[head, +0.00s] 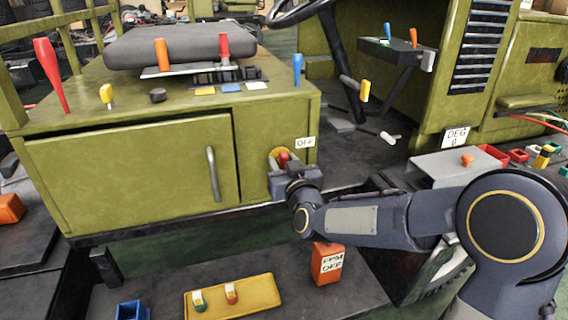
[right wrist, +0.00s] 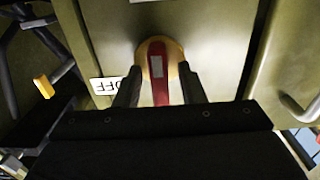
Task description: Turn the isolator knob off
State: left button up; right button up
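The isolator knob (head: 283,158) is a red handle on a round yellow plate (head: 273,154), on the right-hand front panel of the olive green cabinet (head: 130,165). An "OFF" sign (head: 305,142) is beside it. My right gripper (head: 281,168) is at the knob and hides part of it. In the right wrist view the red knob (right wrist: 158,72) lies between the two fingers of the right gripper (right wrist: 160,88), its bar running up and down the picture. A gap shows on each side, so the fingers look open around it. My left gripper is not in view.
A cabinet door with a grey handle (head: 213,173) is left of the knob. Coloured levers, such as a blue one (head: 297,69), stand on the cabinet top. Below are an orange "FPM OFF" block (head: 327,263) and a yellow tray (head: 234,297). A grey box (head: 455,166) is at right.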

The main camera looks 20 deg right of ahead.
jog(key=shift+c, duration=0.5)
grip_shut()
jog(key=n+p, duration=0.1)
jog(key=n, duration=0.3)
jog(key=shift+a+n, duration=0.15)
jog(key=shift+n, duration=0.15)
jog(key=n+p, duration=0.2)
jog(key=n, duration=0.2)
jog(key=shift+a+n, duration=0.1)
jog(key=shift+n, duration=0.2)
jog(key=n+p, duration=0.1)
jog(key=n, duration=0.3)
jog(key=shift+f, duration=0.15)
jog(key=shift+a+f+n+p, duration=0.15)
jog(key=shift+n+p, duration=0.5)
jog(key=shift+n, duration=1.75)
